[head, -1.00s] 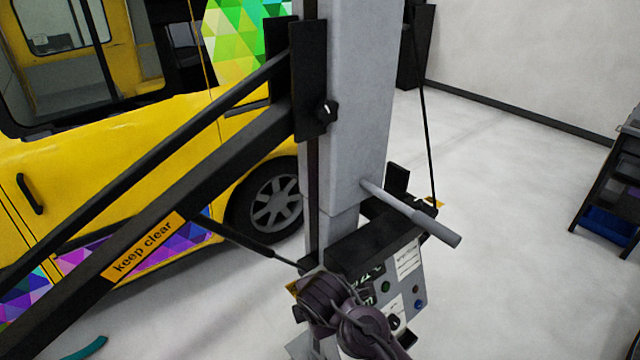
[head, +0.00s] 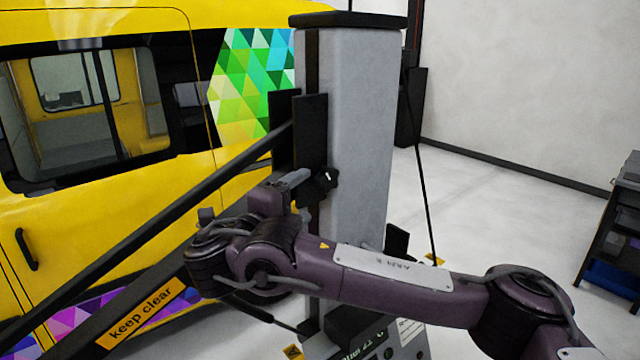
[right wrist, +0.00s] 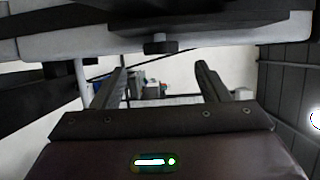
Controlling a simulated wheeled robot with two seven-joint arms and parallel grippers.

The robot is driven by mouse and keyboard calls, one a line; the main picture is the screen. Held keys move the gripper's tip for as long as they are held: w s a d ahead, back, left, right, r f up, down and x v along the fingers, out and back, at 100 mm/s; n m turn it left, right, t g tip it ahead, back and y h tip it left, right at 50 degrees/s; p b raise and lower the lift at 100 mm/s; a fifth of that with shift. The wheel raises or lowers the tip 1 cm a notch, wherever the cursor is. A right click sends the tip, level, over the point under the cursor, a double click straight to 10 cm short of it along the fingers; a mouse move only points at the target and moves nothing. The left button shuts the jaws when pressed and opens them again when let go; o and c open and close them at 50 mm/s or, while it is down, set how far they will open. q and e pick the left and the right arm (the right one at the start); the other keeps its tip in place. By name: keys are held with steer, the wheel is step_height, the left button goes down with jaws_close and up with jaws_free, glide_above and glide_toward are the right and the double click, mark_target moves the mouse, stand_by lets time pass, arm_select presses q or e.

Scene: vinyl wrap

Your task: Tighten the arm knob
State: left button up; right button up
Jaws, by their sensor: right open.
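The black arm knob (head: 326,179) sits on the dark bracket plate (head: 310,135) at the front of the grey post (head: 360,120). In the right wrist view a dark knob on a short light stem (right wrist: 160,46) hangs from a pale surface, beyond and above the gap between the fingers; it looks like the same knob. My right gripper (head: 298,188) is just left of the knob in the head view, its fingers pointing toward the bracket. In the right wrist view its two fingers (right wrist: 158,78) are apart with nothing between them. My left gripper is not in view.
A yellow van (head: 100,190) stands behind the post. A control box (head: 408,335) is low on the post, partly behind my right arm. A dark shelf (head: 610,235) stands far right.

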mark_target(320, 181)
steer(key=p+x, duration=0.3)
steer(key=x, duration=0.4)
steer(key=shift+r, duration=0.15)
steer(key=shift+w+d, duration=0.15)
steer(key=shift+w, duration=0.15)
steer(key=c, duration=1)
steer(key=g+y+p, duration=0.1)
steer(key=p, duration=0.3)
steer(key=shift+r+m, duration=0.35)
steer(key=shift+m, duration=0.05)
steer(key=shift+f+g+y+p, duration=0.15)
steer(key=shift+g+y+p, duration=0.15)
steer(key=shift+g+p, duration=0.35)
